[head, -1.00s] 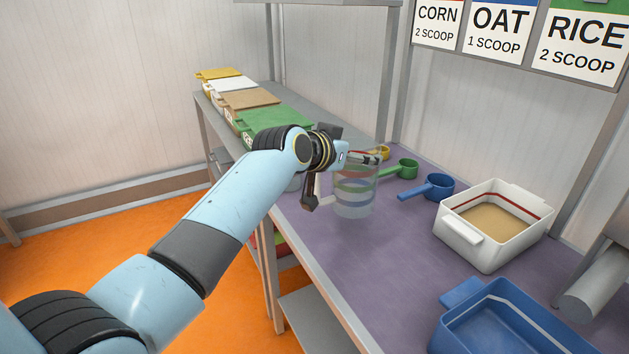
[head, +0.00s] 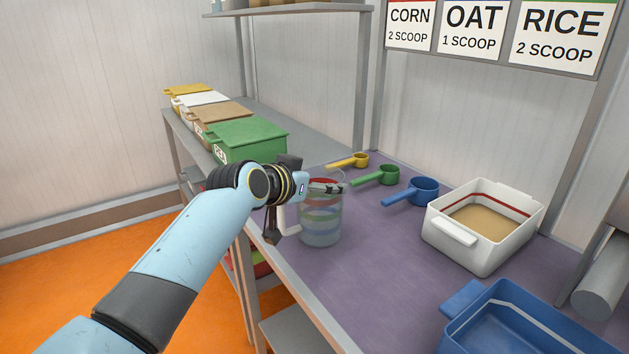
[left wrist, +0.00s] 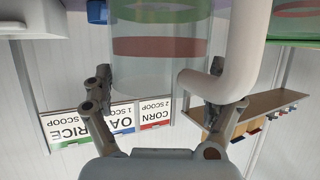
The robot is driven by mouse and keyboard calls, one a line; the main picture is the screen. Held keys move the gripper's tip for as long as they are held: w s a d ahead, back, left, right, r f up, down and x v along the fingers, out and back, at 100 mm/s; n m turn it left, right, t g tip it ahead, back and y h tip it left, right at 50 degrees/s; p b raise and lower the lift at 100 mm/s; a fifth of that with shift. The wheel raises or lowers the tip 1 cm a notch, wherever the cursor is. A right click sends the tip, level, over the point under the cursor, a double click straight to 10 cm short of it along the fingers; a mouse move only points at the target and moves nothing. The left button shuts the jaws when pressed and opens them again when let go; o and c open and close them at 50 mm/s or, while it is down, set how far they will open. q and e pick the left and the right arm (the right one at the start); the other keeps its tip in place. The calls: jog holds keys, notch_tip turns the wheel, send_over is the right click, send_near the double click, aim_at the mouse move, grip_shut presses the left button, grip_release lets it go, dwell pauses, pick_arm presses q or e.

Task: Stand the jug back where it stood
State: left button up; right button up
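The jug (head: 321,223) is a clear cylinder with coloured bands and a white handle (head: 288,229). It is upright on or just over the purple worktop near its front edge; I cannot tell whether its base touches. My left gripper (head: 300,208) is at the jug's upper part. In the left wrist view, which is upside down, its fingers (left wrist: 160,78) lie along both sides of the jug (left wrist: 160,55), with the handle (left wrist: 250,45) by the right finger. The far finger is partly hidden. My right gripper is not in view.
Yellow (head: 359,160), green (head: 388,175) and blue (head: 424,190) scoops lie behind the jug. A white tub (head: 470,252) of grain and a blue tub (head: 505,335) stand right. Lidded bins (head: 250,140) stand at the back left. Purple worktop (head: 385,260) is clear right of the jug.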

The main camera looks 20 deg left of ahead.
pick_arm(q)
jog(key=shift+o, duration=0.4)
jog(key=shift+s+r, duration=0.2)
jog(key=shift+r, duration=0.05)
jog(key=p+v, duration=0.1)
jog(key=v, duration=1.1)
jog(key=s+a+f+n+g+y, duration=0.15)
jog(key=s+f, duration=0.45)
jog(key=f, duration=0.6)
jog(key=s+a+f+g+y, duration=0.1)
jog(key=s+a+f+g, duration=0.3)
jog(key=f, duration=0.7)
jog(key=s+a+f+n+y, duration=0.1)
jog(key=s+f, duration=0.6)
jog(key=f, duration=0.5)
jog(key=s+a+f+g, duration=0.1)
jog(key=s+f, duration=0.4)
jog(key=s, duration=0.6)
jog(key=s+f+g, duration=0.3)
jog(key=s+f, duration=0.3)
jog(key=s, duration=0.5)
jog(key=s+a+f+g, duration=0.1)
jog(key=s+f, duration=0.4)
jog(key=s, duration=0.6)
jog(key=shift+a+f+g, duration=0.3)
jog(key=shift+a+g, duration=0.05)
jog(key=shift+g, duration=0.4)
